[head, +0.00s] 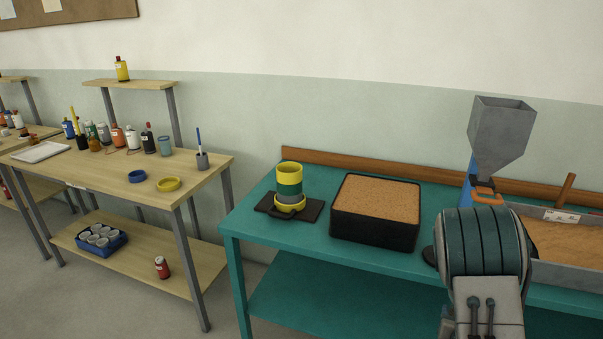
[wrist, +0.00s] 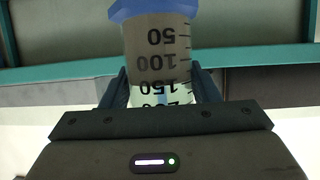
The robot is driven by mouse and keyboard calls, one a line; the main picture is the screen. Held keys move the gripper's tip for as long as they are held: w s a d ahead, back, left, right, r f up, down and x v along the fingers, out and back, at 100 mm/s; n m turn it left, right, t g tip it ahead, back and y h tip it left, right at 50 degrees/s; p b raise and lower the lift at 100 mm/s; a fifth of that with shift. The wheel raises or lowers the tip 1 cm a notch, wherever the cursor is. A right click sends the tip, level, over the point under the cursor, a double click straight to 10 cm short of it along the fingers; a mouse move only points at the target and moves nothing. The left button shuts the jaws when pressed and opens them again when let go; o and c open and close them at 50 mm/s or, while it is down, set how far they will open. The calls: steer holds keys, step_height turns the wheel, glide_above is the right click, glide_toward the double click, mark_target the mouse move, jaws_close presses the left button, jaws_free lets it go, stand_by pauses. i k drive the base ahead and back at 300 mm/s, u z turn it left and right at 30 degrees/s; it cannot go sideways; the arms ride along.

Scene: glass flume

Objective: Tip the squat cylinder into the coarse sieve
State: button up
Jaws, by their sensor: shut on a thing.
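The squat cylinder (wrist: 158,45) is a clear measuring cylinder with a blue foot and dark marks that read upside down in the wrist view. Grey-brown material fills the part nearest the foot; the part beyond looks clear and pale. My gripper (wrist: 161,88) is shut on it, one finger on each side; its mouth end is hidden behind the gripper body. In the head view my arm hides the gripper and cylinder. A stack of yellow, green and grey rings (head: 289,186) stands on the teal bench; its yellow top ring (head: 289,169) may be the coarse sieve.
The stack is on a black plate (head: 262,206). A black box of brown grains (head: 374,234) stands to its right. A grey hopper (head: 500,130) and a sand-filled trough (head: 560,272) are at the right of the teal bench. A wooden table (head: 110,175) with bottles is at left.

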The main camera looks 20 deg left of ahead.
mark_target(288, 172)
steer(key=k, duration=0.4)
steer(key=u, duration=0.8)
steer(key=i, duration=0.5)
